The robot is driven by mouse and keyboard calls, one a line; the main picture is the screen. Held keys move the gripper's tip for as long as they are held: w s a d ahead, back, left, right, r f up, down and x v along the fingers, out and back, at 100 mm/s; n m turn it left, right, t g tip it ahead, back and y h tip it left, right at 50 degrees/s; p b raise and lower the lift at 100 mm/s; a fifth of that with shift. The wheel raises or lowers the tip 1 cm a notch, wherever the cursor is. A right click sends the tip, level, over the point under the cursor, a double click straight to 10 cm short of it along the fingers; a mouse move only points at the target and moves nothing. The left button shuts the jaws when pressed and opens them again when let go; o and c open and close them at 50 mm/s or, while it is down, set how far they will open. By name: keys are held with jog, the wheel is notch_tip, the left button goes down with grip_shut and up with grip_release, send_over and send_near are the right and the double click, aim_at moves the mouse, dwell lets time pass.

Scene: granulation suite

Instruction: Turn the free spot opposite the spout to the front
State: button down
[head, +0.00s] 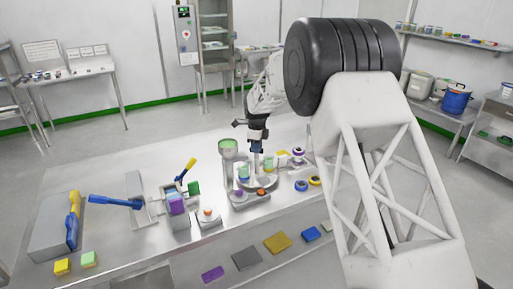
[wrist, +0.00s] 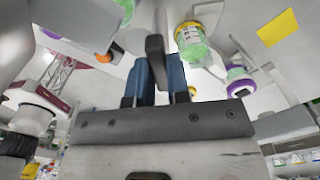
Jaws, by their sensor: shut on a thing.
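My gripper (head: 257,148) points down over the round grey turntable (head: 268,183) near the middle of the steel table. In the wrist view its blue fingers (wrist: 158,75) are shut on a dark grey upright post (wrist: 154,48). The post's foot is hard to make out. A jar with green contents (head: 243,172) stands on the turntable's left side, below the funnel-shaped spout (head: 228,146). The free spot cannot be told clearly.
An orange knob (head: 261,191) sits at the turntable's front. A small scale-like device (head: 208,216) and a blue-handled tool (head: 115,201) are left.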

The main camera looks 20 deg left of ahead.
dwell(0.4)
jog(key=c, duration=1.1)
grip_release()
jog(key=shift+r, duration=3.9)
